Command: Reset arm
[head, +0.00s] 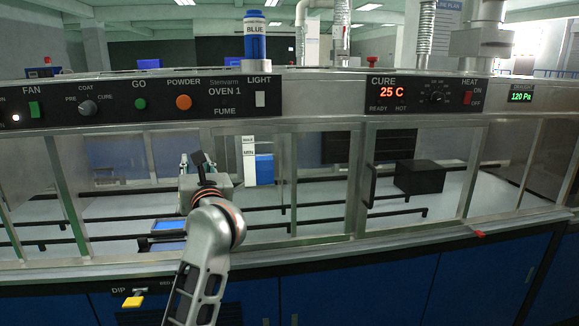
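One of my arms (203,268), which looks like the left one, rises from the lower edge left of the middle. It is silver with orange rings. It bends at a joint in front of the glass front of the oven cabinet, and a small dark end part (203,165) points up. I cannot make out separate fingertips on it, so its opening is unclear. I see nothing held there. My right arm and gripper are not in view.
The oven's control panel (330,100) runs across the view, with a red display (391,93) reading 25 C. A blue bottle (255,45) stands on top. Behind the glass are rails, a dark box (420,177) and a blue tray (168,225). A yellow handle (133,301) sits below.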

